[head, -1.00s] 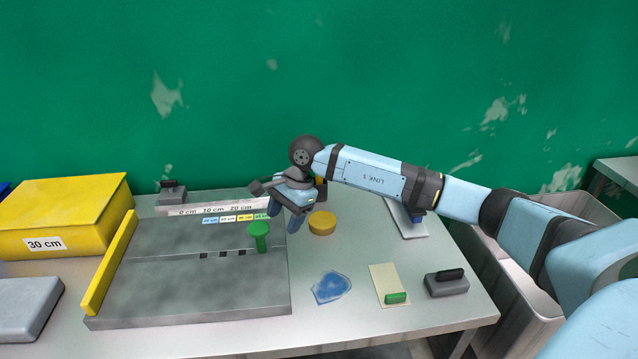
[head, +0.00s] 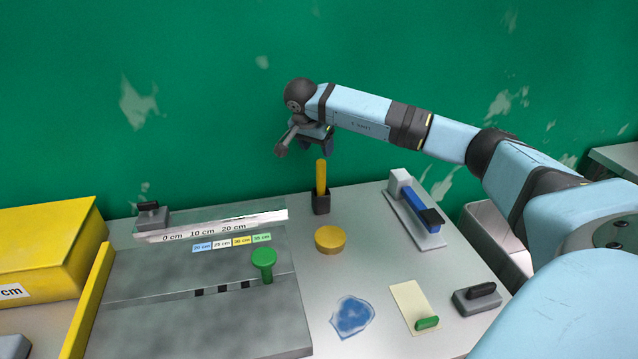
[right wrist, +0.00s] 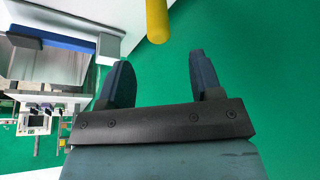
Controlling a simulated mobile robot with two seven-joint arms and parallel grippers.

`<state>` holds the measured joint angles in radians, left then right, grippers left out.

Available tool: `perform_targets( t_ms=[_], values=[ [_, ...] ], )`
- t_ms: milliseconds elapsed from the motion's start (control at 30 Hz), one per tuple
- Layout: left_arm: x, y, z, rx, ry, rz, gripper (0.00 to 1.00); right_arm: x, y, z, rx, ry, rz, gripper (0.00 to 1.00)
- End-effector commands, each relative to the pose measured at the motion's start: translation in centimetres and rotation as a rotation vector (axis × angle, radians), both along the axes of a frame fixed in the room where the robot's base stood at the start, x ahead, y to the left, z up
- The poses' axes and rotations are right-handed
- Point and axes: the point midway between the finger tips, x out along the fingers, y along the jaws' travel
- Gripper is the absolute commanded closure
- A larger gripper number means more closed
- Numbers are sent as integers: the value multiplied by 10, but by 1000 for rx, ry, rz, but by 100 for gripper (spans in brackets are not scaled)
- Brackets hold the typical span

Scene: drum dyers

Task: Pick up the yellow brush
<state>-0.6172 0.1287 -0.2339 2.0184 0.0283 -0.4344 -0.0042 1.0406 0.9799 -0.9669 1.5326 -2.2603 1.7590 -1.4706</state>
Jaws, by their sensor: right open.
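The yellow brush (head: 321,176) stands upright in a small dark holder (head: 321,203) at the back of the table; only its yellow handle shows. My right gripper (head: 328,148) is open and empty, just above the top of the handle in the head view. In the right wrist view the brush's yellow end (right wrist: 157,20) lies beyond the open fingertips (right wrist: 159,62), roughly in line with the gap between them and apart from both. My left gripper is not in view.
A round yellow lid-like piece (head: 330,240) lies in front of the holder. A blue-and-grey tool (head: 421,208) is to its right. A clear ruler bar (head: 210,222) and a grey board with a green knob (head: 264,262) are to its left. The green wall (head: 220,80) rises behind.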

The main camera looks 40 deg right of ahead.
Motion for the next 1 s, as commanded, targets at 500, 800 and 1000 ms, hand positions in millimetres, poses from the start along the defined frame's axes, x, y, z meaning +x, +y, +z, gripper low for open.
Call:
perform_targets(
  t_ms=[500,800,1000],
  values=[
    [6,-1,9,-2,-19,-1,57,3,-16,-50,3,2,1,41],
    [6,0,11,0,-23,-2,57,6,-27,-84,2,-1,2,41],
    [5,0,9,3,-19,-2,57,6,-27,-84,2,-1,2,48]
  ],
)
